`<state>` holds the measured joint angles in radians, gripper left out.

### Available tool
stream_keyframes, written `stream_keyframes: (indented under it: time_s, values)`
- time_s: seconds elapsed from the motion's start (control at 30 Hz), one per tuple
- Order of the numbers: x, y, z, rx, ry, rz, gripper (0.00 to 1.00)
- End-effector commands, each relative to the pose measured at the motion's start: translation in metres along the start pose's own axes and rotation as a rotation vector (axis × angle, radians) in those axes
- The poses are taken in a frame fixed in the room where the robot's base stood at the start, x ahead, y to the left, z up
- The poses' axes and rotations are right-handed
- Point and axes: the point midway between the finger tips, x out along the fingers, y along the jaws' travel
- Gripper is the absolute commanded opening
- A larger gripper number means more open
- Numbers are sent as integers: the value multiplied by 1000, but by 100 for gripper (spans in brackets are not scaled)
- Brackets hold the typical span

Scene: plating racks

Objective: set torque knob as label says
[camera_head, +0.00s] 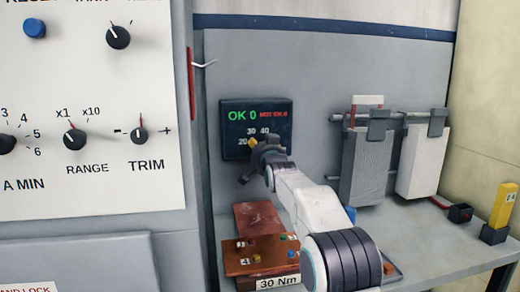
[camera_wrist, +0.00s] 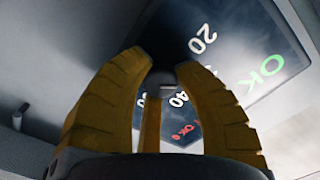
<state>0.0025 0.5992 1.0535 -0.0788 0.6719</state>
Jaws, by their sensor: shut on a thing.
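The dark torque panel (camera_head: 235,150) is on the grey back wall in the head view, with green "OK 0", red text and the numbers 20, 30 and 40. My gripper (camera_head: 256,145) is at the lower part of this panel and hides most of the torque knob there. In the wrist view my gripper (camera_wrist: 163,72) has its yellow fingers closed around the grey torque knob (camera_wrist: 166,80), which shows a small light mark. The mark's exact setting cannot be told. The label (camera_head: 278,283) reads "30 Nm" on the front of the brown fixture (camera_head: 240,262).
A white control panel (camera_head: 90,190) with several knobs stands at the left. A red bar with a pale hook (camera_head: 191,85) is beside the torque panel. Grey and white hanging parts (camera_head: 365,165) and a yellow block (camera_head: 503,205) are at the right. The bench's right front is clear.

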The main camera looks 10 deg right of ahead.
Motion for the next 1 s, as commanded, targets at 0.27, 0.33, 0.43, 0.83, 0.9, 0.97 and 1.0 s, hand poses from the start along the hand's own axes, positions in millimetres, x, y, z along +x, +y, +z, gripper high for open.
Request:
stream_keyframes:
  time_s: [0.27, 0.33, 0.43, 0.83, 0.9, 0.97, 1.0]
  values:
    - [-1, -4, -6, 140, 14, -12, 0]
    - [-1, -4, -7, 162, 14, -12, 0]
    - [-1, -5, -7, 184, 15, -12, 0]
    - [-2, -5, -8, 202, 15, -13, 0]
    - [-2, -5, -8, 202, 16, -13, 0]
    - [-2, -5, -8, 201, 16, -13, 0]
    - [-2, -5, -8, 201, 15, -12, 33]
